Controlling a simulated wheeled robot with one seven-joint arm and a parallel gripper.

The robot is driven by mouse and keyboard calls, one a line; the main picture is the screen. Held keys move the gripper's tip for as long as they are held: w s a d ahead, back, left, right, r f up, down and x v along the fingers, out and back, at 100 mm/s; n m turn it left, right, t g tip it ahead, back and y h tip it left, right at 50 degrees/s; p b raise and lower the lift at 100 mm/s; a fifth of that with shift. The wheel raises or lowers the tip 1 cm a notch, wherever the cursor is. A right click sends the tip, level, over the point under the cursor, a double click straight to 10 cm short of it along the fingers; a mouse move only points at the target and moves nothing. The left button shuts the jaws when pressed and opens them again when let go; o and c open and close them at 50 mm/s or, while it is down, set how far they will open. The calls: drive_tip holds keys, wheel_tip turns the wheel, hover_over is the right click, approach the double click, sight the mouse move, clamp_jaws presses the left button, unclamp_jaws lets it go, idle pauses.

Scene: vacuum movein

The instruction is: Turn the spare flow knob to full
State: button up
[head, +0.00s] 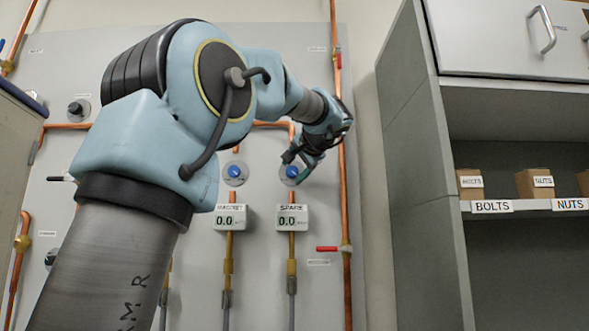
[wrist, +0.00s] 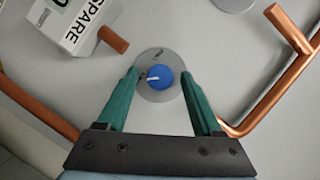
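The spare flow knob (head: 292,171) is a blue knob on a round grey dial plate, above the meter labelled SPARE (head: 292,218), which reads 0.0. In the wrist view the blue knob (wrist: 159,77) has a white pointer mark directed to the left. My gripper (head: 298,160) is at the spare knob in the head view. In the wrist view its two green fingers (wrist: 160,80) are spread wide on either side of the knob, with gaps between them and the knob. The gripper holds nothing.
A similar blue knob (head: 235,172) sits to the left above the MAGNET meter (head: 230,217), also at 0.0. Copper pipes (head: 342,200) run close by on the right, with a red-handled valve (head: 328,249) lower down. A grey shelf unit (head: 430,180) stands at the right.

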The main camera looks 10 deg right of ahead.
clamp_jaws()
idle(0.3)
idle(0.3)
